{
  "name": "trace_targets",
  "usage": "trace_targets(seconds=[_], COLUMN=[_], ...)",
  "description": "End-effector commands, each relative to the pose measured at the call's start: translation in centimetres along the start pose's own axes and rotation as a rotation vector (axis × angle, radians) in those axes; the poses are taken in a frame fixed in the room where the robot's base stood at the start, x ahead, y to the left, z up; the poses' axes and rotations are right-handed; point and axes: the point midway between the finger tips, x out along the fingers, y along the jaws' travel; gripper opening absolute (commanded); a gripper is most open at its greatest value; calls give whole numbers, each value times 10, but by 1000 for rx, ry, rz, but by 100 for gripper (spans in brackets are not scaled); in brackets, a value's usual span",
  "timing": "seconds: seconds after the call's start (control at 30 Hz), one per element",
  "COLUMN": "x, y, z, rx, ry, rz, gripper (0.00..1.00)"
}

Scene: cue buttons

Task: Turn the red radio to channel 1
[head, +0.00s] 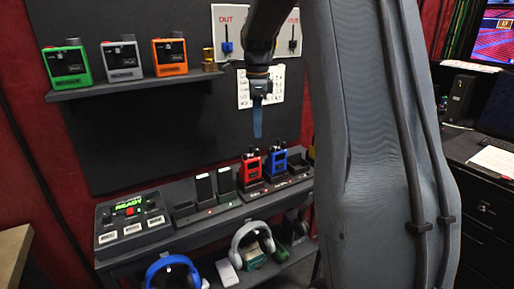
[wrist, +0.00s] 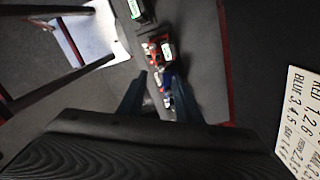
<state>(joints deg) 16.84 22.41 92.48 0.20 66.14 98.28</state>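The red radio (head: 251,169) stands upright in a dock on the console shelf, left of the blue radio (head: 277,162). Its knob setting is too small to read. In the wrist view the red radio (wrist: 154,49) lies beyond my fingertips, with a pale green screen beside it. My gripper (head: 257,128) hangs above the red radio, pointing down, clear of it. In the wrist view my gripper (wrist: 160,82) shows two blue fingers apart with nothing held between them.
A green-lit button box (head: 130,217) is at far left. Green, grey and orange devices sit on an upper shelf (head: 130,88). A note card (wrist: 300,115) lists color names with numbers.

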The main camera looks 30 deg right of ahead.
Motion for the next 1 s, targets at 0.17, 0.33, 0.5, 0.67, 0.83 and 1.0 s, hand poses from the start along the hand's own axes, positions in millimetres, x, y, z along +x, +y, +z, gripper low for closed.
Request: trace_targets(seconds=[0.17,0.33,0.5,0.67,0.83,1.0], x=[12,39,62,74,76,76], y=[-1,-1,-1,-1,-2,-2], z=[-2,-2,-1,-1,-1,-1], rx=[26,24,23,23,22,22], ry=[1,1,1,0,0,0], rz=[6,6,5,2,1,1], gripper=[31,31,31,31,31,24])
